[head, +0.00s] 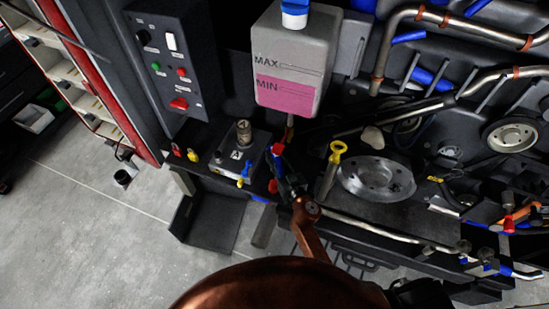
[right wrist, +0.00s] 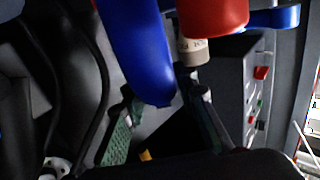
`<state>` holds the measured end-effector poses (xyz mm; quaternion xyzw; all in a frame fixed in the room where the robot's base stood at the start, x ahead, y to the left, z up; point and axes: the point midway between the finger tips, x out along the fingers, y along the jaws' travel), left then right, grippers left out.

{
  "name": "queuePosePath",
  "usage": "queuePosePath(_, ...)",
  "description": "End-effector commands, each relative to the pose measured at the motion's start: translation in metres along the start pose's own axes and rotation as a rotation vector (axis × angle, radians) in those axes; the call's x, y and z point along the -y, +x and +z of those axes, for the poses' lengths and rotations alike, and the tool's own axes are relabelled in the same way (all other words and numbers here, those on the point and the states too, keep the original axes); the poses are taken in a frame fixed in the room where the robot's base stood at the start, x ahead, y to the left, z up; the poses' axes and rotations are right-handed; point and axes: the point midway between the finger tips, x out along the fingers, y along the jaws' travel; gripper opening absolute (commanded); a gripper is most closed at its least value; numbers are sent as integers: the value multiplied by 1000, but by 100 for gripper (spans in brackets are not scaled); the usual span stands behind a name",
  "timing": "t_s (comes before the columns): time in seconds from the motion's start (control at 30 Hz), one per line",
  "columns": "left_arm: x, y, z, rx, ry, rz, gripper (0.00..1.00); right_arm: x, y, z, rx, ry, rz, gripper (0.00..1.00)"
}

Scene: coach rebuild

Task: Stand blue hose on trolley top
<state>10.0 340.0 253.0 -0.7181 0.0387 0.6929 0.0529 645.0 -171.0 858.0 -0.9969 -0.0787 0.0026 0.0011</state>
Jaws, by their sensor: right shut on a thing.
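My right gripper (head: 289,183) reaches up from the bottom of the head view on a copper-coloured arm. It is shut on the blue hose (head: 279,165), a short piece by the bay's front edge. In the right wrist view the blue hose (right wrist: 137,50) is large and smooth, and its lower end is between the fingers (right wrist: 165,115). A red piece (right wrist: 213,14) is close to the hose there; I cannot tell whether they touch. I cannot make out a trolley top for certain. My left gripper is not in view.
A reservoir with pink fluid (head: 287,60) stands behind the gripper. A control panel (head: 170,60) is at its left. A yellow-handled dipstick (head: 336,155) and a round metal plate (head: 376,178) are at the right. Pipes crowd the right side. Floor (head: 110,215) is open at left, beside a red-edged rack (head: 92,75).

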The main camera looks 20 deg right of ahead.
Motion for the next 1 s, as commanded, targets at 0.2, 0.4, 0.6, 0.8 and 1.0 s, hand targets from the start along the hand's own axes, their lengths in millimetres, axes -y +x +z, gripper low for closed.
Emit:
queuePosePath(0.2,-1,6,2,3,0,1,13,0,0,8,-1,-1,-1,0)
queuePosePath(0.4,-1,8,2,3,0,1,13,0,0,10,-1,0,0,0)
queuePosePath(0.6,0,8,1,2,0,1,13,0,0,11,0,0,0,38)
queuePosePath(0.8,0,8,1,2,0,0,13,0,0,11,0,-1,0,44)
queuePosePath(1.0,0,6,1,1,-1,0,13,0,0,8,0,-2,0,44)
